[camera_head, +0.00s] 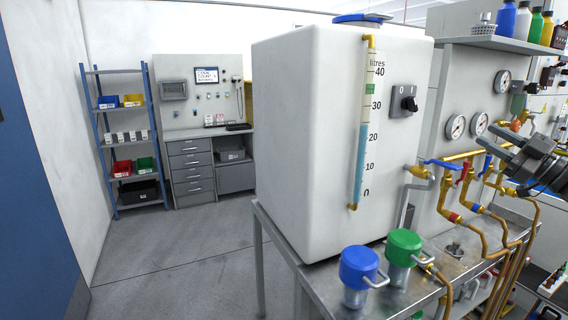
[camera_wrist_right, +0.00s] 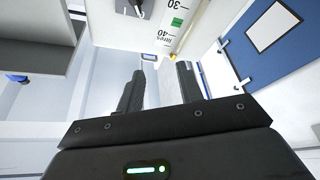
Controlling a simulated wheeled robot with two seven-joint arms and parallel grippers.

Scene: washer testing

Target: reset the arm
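My right gripper (camera_head: 500,150) reaches in from the right edge of the head view, in front of the pipework beside the white tank (camera_head: 310,130). In the right wrist view its two dark fingers (camera_wrist_right: 160,88) stand apart with nothing between them. The tank's litre scale (camera_wrist_right: 172,25) and dark knob show beyond the fingers in that view, apart from them. My left gripper is in neither view.
Copper pipes with a blue-handled valve (camera_head: 443,164) and pressure gauges (camera_head: 455,127) lie close around the right gripper. A blue-capped cup (camera_head: 359,268) and a green-capped cup (camera_head: 404,247) stand on the metal bench. Bottles (camera_head: 522,22) line a shelf above. Open floor (camera_head: 180,265) lies left.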

